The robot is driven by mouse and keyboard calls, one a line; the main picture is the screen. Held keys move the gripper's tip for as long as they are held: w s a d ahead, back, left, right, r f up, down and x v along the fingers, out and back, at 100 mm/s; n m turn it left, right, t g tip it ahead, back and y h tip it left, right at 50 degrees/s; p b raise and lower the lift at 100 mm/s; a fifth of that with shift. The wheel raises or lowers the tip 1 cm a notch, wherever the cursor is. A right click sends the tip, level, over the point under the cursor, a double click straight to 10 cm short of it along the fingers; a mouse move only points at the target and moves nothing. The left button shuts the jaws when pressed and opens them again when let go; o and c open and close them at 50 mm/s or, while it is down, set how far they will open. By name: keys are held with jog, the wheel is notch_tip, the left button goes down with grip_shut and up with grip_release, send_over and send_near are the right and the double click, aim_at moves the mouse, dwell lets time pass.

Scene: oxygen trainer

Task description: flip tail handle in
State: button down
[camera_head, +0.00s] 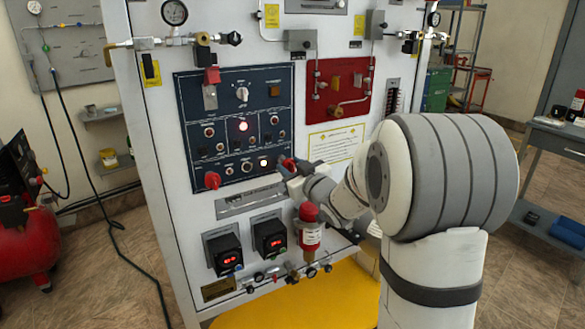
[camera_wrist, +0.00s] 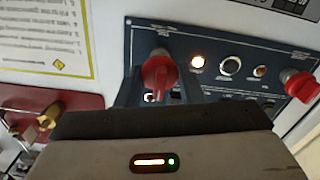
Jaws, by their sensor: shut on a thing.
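A red handle (camera_head: 288,163) sticks out of the lower right corner of the dark blue control panel (camera_head: 198,160). In the wrist view the red handle (camera_wrist: 158,73) sits between my two fingers, which cover parts of the panel around it. My gripper (camera_head: 284,170) is shut on this handle; in the wrist view my gripper (camera_wrist: 158,92) shows at the panel face. A second, similar red handle (camera_head: 212,180) is at the panel's lower left, apart from my gripper; it also shows in the wrist view (camera_wrist: 298,83). No legible label tells which is the tail handle.
A lit lamp (camera_head: 263,162) is just left of the held handle. A red cylinder (camera_head: 310,228) and two black gauge boxes (camera_head: 270,236) are below. A red panel (camera_head: 338,90) is at the upper right. A yellow base (camera_head: 300,300) lies in front.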

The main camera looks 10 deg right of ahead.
jog(key=x, duration=0.2)
jog(key=shift+w+a+b, duration=0.1)
jog(key=shift+w+b, duration=0.15)
jog(key=shift+b, duration=0.05)
jog(key=c, duration=1.4)
grip_release()
jog(key=shift+r, duration=0.15)
jog(key=shift+o, duration=0.7)
jog(key=shift+w, duration=0.1)
jog(key=o, duration=0.3)
jog(key=v, duration=0.8)
jog(key=shift+p, duration=0.3)
